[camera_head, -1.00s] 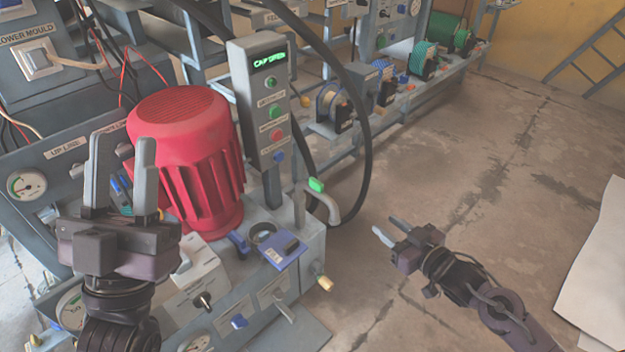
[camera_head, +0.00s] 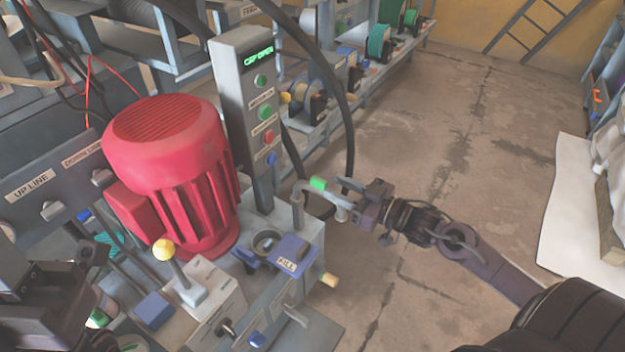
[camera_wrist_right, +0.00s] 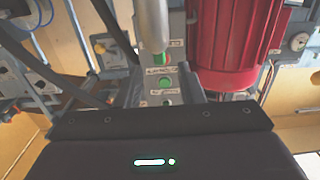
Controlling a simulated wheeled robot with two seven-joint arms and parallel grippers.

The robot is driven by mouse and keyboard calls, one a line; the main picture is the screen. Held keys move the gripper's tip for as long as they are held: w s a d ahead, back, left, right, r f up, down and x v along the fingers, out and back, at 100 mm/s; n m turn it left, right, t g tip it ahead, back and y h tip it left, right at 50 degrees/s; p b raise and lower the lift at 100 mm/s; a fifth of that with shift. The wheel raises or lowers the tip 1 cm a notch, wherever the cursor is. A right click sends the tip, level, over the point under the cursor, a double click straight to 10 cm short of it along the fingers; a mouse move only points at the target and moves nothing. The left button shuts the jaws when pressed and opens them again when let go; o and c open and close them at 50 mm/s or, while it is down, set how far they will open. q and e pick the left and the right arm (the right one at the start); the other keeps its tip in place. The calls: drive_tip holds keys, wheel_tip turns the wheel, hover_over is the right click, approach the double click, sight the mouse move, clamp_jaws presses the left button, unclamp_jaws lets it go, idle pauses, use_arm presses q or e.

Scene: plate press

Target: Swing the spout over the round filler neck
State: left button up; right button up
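The spout (camera_head: 306,187) is a grey bent pipe with a green tag, on a post behind the filler. Its free end turns down to the right, over the floor side. The round filler neck (camera_head: 267,241) is a dark ring on the bench; its blue FILL lid (camera_head: 292,254) lies open beside it. My right gripper (camera_head: 347,195) is at the spout's free end. In the right wrist view a pale tube (camera_wrist_right: 152,25), likely the spout, stands between spread fingers; contact cannot be told. My left gripper (camera_head: 30,290) is cut off at the left; its fingers are unclear.
A red motor (camera_head: 170,170) stands left of the neck. A control post (camera_head: 250,115) reading CAP OPEN rises behind. A yellow-knobbed lever (camera_head: 165,250) stands in front. A black hose (camera_head: 340,90) hangs behind the spout.

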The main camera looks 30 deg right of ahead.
sight(327, 183)
drive_tip(key=b+x, duration=0.1)
drive_tip(key=x, duration=0.4)
drive_tip(key=shift+w+a+b, duration=0.2)
drive_tip(key=shift+w+b, duration=0.1)
drive_tip(key=shift+b, duration=0.1)
clamp_jaws()
